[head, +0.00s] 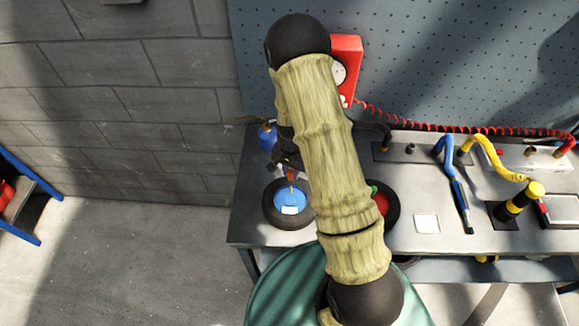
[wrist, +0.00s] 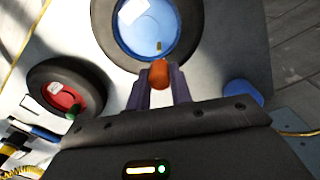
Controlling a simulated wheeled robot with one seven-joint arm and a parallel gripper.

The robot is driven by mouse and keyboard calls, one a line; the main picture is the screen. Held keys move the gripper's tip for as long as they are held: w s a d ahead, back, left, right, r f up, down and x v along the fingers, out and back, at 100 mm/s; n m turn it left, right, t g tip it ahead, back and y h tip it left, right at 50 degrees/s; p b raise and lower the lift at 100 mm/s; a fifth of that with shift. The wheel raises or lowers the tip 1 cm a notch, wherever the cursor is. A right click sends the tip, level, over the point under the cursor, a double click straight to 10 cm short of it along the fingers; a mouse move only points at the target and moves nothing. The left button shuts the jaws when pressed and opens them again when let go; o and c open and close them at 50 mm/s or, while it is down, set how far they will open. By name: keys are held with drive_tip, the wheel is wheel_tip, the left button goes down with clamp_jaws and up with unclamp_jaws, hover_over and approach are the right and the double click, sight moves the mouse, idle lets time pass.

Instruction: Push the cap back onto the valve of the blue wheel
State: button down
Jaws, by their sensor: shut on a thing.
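The blue wheel (head: 280,203) with its black tyre lies flat on the bench, left of my arm; it also shows at the top of the wrist view (wrist: 168,22). Its thin brass valve (wrist: 159,46) stands up bare from the blue disc. My gripper (wrist: 158,84) is shut on an orange-red cap (wrist: 159,73). The cap shows past the fingertips, just short of the valve in the wrist view and apart from it. In the head view the cap (head: 291,174) is small, above the wheel's far side, and my arm hides most of the gripper.
A red wheel (wrist: 62,97) with a green cap (wrist: 71,113) lies beside the blue one, partly behind my arm in the head view. A blue bottle (head: 266,138) stands at the bench's back left. A red box (head: 347,62) hangs on the pegboard. Tools lie to the right.

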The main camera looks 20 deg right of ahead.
sight(291, 179)
drive_tip(key=shift+s, duration=0.15)
drive_tip(key=shift+w+f+b, duration=0.2)
drive_tip(key=shift+f+b, duration=0.7)
drive_tip(key=shift+f, duration=0.3)
drive_tip(key=shift+d+f+b, duration=0.15)
drive_tip(key=shift+f+b, duration=0.3)
drive_tip(key=shift+f, duration=0.25)
drive_tip(key=shift+s+f+b, duration=0.15)
drive_tip(key=shift+f+b, duration=0.2)
drive_tip(key=shift+f, duration=0.05)
drive_tip(key=shift+a+f, duration=0.2)
drive_tip(key=shift+f, duration=0.05)
drive_tip(key=shift+r, duration=0.1)
drive_tip(key=shift+d+f+b, duration=0.1)
drive_tip(key=shift+f+b, duration=1.1)
drive_tip(key=shift+f, duration=0.3)
